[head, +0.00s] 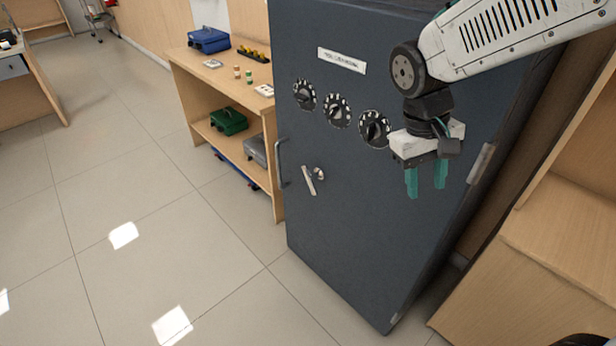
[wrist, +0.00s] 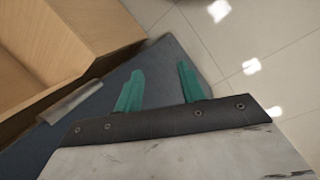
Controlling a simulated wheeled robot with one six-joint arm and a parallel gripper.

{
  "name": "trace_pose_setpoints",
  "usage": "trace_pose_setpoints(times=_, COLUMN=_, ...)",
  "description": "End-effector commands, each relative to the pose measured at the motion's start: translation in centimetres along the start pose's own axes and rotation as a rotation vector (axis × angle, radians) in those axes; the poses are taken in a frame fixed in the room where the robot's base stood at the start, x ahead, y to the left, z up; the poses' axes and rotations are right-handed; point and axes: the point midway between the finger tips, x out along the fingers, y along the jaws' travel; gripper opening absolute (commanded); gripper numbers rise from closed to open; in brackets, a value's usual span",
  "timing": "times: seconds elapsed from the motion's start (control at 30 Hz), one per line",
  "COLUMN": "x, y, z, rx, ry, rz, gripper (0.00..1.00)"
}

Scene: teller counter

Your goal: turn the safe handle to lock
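The dark blue-grey safe (head: 340,220) stands upright in the middle of the head view, its door closed as far as I can see. The small silver safe handle (head: 308,181) sits low on the door, tilted, with a round keyhole-like knob (head: 320,174) beside its upper end. My gripper (head: 426,190) hangs in front of the door's right part, to the right of the handle and apart from it. Its two teal fingers point down with a gap between them and hold nothing. In the wrist view, the gripper (wrist: 160,90) shows the fingers apart; the handle is not visible there.
Several black dials (head: 337,110) and a white label (head: 341,60) are above the handle. A vertical pull bar (head: 281,163) is at the door's left edge. A wooden shelf unit (head: 185,75) stands left, wooden furniture (head: 560,240) right. The tiled floor (head: 150,220) at left is clear.

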Motion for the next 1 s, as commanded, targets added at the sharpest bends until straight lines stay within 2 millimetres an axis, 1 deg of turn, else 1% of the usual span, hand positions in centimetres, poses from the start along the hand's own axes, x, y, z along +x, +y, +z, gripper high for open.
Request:
trace_pose_setpoints(times=0.03, x=0.9, y=-0.7, z=-2.3, rx=-0.019, ry=-0.005, rz=0.026, gripper=0.4)
trace_pose_setpoints(times=0.17, x=3.1, y=-2.6, z=-8.1, rx=-0.051, ry=0.02, rz=0.094, gripper=0.4)
trace_pose_setpoints(times=0.2, x=3.9, y=-3.3, z=-9.9, rx=-0.059, ry=0.032, rz=0.113, gripper=0.4)
trace_pose_setpoints(times=0.27, x=5.3, y=-4.4, z=-12.6, rx=-0.072, ry=0.053, rz=0.141, gripper=0.4)
trace_pose_setpoints(times=0.3, x=6.2, y=-5.3, z=-14.4, rx=-0.08, ry=0.07, rz=0.156, gripper=0.4)
trace_pose_setpoints(times=0.47, x=9.9, y=-8.9, z=-20.9, rx=-0.105, ry=0.15, rz=0.204, gripper=0.4)
trace_pose_setpoints(times=0.6, x=13.3, y=-12.7, z=-26.5, rx=-0.116, ry=0.246, rz=0.221, gripper=0.4)
trace_pose_setpoints(times=0.67, x=14.4, y=-14.1, z=-28.7, rx=-0.112, ry=0.293, rz=0.219, gripper=0.4)
trace_pose_setpoints(times=0.7, x=15.0, y=-15.0, z=-30.2, rx=-0.108, ry=0.328, rz=0.213, gripper=0.4)
trace_pose_setpoints(times=0.77, x=15.3, y=-16.1, z=-32.5, rx=-0.092, ry=0.388, rz=0.198, gripper=0.4)
trace_pose_setpoints(times=0.8, x=14.8, y=-16.6, z=-34.4, rx=-0.07, ry=0.444, rz=0.179, gripper=0.4)
trace_pose_setpoints(times=0.83, x=13.8, y=-16.9, z=-35.6, rx=-0.052, ry=0.488, rz=0.162, gripper=0.4)
trace_pose_setpoints(times=0.9, x=12.5, y=-17.3, z=-36.9, rx=-0.018, ry=0.545, rz=0.13, gripper=0.4)
trace_pose_setpoints(times=1.0, x=12.6, y=-17.6, z=-37.1, rx=0.02, ry=0.563, rz=0.102, gripper=0.4)
